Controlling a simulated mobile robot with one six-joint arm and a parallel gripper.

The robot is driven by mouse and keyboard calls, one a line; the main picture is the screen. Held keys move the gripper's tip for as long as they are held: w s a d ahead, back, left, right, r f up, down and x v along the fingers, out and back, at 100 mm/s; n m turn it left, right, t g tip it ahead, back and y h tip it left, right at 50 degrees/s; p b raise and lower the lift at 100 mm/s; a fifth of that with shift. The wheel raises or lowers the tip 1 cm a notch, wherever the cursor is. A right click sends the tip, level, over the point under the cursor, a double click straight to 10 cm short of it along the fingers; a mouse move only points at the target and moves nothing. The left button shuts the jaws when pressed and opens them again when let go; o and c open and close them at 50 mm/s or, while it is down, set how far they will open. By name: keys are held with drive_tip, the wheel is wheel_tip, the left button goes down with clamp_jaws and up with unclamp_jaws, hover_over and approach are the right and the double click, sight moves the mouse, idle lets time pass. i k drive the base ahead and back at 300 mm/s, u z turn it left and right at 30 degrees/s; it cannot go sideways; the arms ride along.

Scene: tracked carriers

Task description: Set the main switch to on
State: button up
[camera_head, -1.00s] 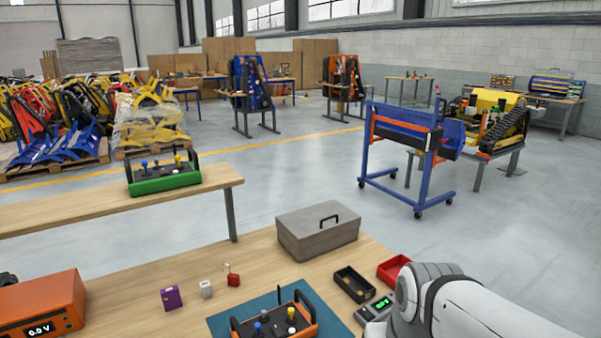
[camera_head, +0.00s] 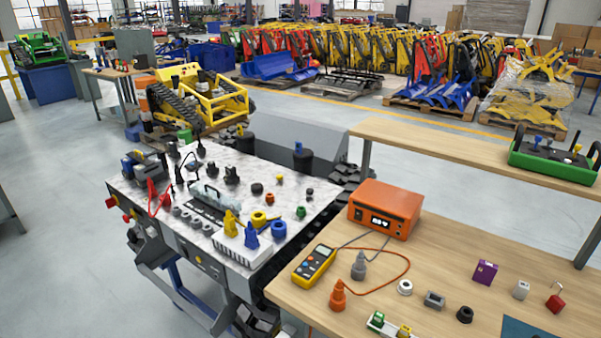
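My gripper is not in view. No part is clearly recognisable as the main switch. A tracked machine with a pale mottled top (camera_head: 265,168) stands left of centre, with many small parts on it. Small red knobs (camera_head: 111,201) sit on its left front side, above a dark front panel (camera_head: 206,262). They are too small to tell whether one is the main switch or how it is set. A red-handled part (camera_head: 161,198) lies on the top near the left end. An orange power supply (camera_head: 385,208) with a lit display stands on the wooden bench.
The wooden bench (camera_head: 450,256) at right holds a yellow multimeter (camera_head: 314,265) with leads, a purple box (camera_head: 484,272) and several small parts. A second bench (camera_head: 430,141) with a green remote control stands behind. Floor at left (camera_head: 60,190) is clear.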

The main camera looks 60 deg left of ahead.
sight(110, 202)
drive_tip(key=u, duration=3.1)
drive_tip(key=k, duration=0.85)
drive_tip(key=i, duration=0.95)
drive_tip(key=u, duration=0.1)
